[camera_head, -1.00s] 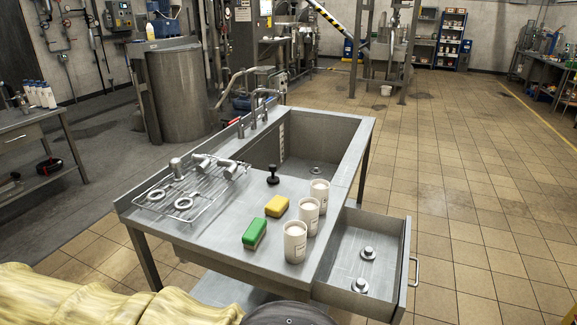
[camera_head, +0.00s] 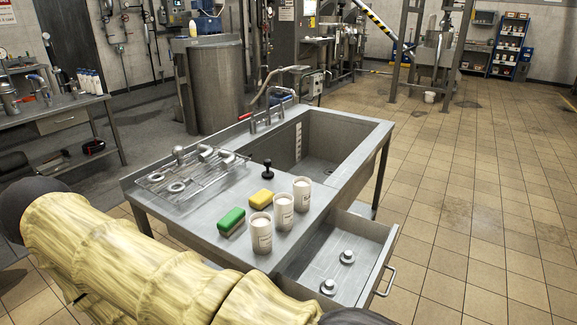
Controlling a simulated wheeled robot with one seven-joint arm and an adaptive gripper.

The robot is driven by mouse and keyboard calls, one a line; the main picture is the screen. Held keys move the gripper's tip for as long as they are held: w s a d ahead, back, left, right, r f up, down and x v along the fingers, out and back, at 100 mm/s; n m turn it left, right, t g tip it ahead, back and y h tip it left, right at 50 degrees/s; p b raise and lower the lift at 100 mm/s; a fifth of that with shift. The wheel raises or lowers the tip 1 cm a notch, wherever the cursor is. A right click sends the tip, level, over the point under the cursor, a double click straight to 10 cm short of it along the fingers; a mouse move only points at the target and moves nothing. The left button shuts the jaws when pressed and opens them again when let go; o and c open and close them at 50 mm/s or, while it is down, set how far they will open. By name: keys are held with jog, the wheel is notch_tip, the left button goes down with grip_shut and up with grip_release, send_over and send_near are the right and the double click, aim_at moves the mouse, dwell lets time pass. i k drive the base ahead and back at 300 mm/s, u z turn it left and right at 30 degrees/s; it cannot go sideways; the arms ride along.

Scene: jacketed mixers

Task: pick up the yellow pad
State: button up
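The yellow pad (camera_head: 261,199) lies on the steel sink table (camera_head: 215,208), between a green pad (camera_head: 231,221) and a black-knobbed stopper (camera_head: 268,168). My arm, in a pale yellow cover, crosses the lower left in front of the table. My gripper is not in view.
Three white cups (camera_head: 283,211) stand in a row near the table's right edge. A wire rack (camera_head: 190,172) with metal fittings is at the left. The sink basin (camera_head: 325,150) is behind. An open drawer (camera_head: 378,262) with two metal pieces juts out right.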

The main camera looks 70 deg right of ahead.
aim_at(262, 198)
jog(key=z, duration=1.55)
